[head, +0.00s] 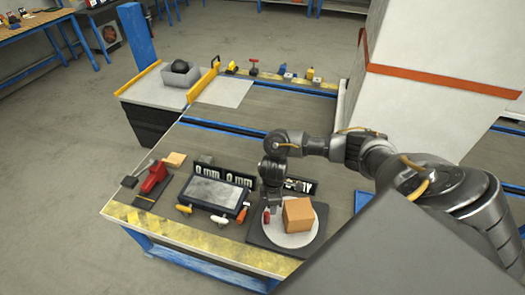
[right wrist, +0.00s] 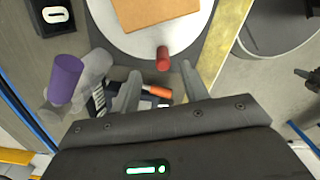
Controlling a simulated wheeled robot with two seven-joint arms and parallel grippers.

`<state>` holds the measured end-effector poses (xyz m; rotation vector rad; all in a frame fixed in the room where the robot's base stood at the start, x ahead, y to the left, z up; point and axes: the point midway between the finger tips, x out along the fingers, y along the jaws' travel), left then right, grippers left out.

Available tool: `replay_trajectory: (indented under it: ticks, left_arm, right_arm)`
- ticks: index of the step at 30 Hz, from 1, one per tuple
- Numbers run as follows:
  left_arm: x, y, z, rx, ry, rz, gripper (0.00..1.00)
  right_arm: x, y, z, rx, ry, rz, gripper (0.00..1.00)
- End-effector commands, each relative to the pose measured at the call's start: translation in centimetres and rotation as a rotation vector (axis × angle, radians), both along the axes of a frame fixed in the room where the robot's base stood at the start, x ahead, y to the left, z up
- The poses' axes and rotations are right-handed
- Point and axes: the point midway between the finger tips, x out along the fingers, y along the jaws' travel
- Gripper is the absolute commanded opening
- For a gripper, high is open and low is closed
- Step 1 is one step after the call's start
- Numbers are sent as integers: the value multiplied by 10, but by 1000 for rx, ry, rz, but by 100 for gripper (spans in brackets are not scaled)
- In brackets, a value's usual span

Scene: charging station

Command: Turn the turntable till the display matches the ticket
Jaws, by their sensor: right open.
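The turntable (head: 281,239) is a pale round disc on a dark square base near the table's front edge; the disc also shows in the right wrist view (right wrist: 130,45). A brown box (head: 298,215) sits on it, and a small red upright peg (head: 266,216) stands near its rim. My right gripper (right wrist: 160,72) is open, its fingertips close to the red peg (right wrist: 163,58) with nothing held. A dark display (head: 300,186) stands behind the turntable, partly hidden by my right arm; its reading is unclear. I cannot identify the ticket. My left gripper is out of view.
A tray-like panel (head: 213,191) with "0 mm" displays (head: 237,178) and several small tools lies left of the turntable. A red tool (head: 153,178) is farther left. A grey bin (head: 180,75) stands at the back. A white pillar (head: 420,60) rises at right.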

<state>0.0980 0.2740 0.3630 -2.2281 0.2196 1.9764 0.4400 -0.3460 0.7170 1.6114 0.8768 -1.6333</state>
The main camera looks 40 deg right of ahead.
Motion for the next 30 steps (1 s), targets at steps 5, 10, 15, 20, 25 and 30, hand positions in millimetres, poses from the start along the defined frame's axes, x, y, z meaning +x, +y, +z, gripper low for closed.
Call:
replay_trajectory:
  ticks: [5, 10, 15, 20, 25, 30]
  left_arm:
    - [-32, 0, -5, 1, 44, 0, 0]
    - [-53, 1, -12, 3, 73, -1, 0]
    - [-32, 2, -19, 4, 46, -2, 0]
    - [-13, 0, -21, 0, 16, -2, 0]
    - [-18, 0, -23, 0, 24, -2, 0]
    - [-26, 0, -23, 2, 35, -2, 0]
  right_arm:
    - [13, 18, -14, 5, 1, 34, 45]
    - [12, 18, -46, 4, 2, 33, 45]
    - [11, 16, -77, 3, 2, 31, 45]
    - [12, 17, -97, 4, 0, 34, 45]
    - [12, 17, -107, 3, -1, 34, 45]
    - [12, 17, -108, 4, -1, 34, 45]
